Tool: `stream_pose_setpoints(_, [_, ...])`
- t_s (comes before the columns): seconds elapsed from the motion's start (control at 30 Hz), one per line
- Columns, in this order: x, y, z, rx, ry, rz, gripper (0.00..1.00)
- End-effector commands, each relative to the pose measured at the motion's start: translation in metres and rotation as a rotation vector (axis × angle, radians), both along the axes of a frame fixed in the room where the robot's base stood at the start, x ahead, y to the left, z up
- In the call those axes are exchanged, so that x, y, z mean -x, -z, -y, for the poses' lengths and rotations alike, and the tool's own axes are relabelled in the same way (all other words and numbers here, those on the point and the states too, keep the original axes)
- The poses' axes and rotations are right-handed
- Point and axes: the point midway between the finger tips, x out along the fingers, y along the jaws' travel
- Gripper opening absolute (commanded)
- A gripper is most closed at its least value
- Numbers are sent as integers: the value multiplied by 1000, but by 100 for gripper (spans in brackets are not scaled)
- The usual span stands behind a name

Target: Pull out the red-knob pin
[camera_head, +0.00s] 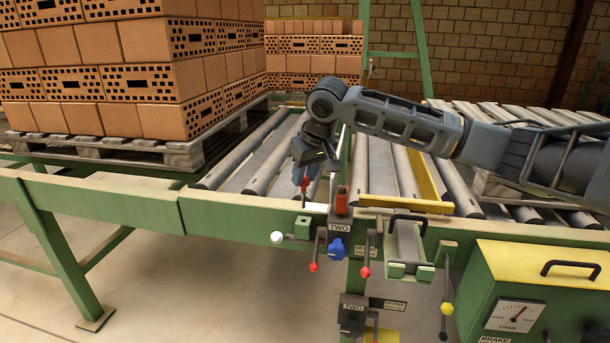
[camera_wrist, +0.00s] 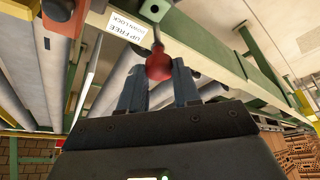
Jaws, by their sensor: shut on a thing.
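The red knob (camera_wrist: 159,66) of the pin sits between the two blue-grey fingers of my gripper (camera_wrist: 157,80) in the wrist view. My gripper is shut on the knob. The pin's lower part is hard to make out in the head view.
A red-topped post (camera_head: 341,200) stands close right of my gripper, above a blue knob (camera_head: 337,247). Red-tipped levers (camera_head: 314,267) hang below the green rail (camera_head: 240,218). A brick pallet (camera_head: 110,145) is at left; a control box (camera_head: 540,295) is at right.

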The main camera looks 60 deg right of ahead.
Motion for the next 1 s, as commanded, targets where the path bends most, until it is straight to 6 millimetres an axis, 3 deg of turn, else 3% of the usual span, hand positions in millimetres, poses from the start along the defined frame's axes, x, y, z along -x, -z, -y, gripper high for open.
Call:
stream_pose_setpoints(0.73, [0,-57,0,-1,0,0,2])
stream_pose_setpoints(1.0, [0,-62,0,0,0,-1,2])
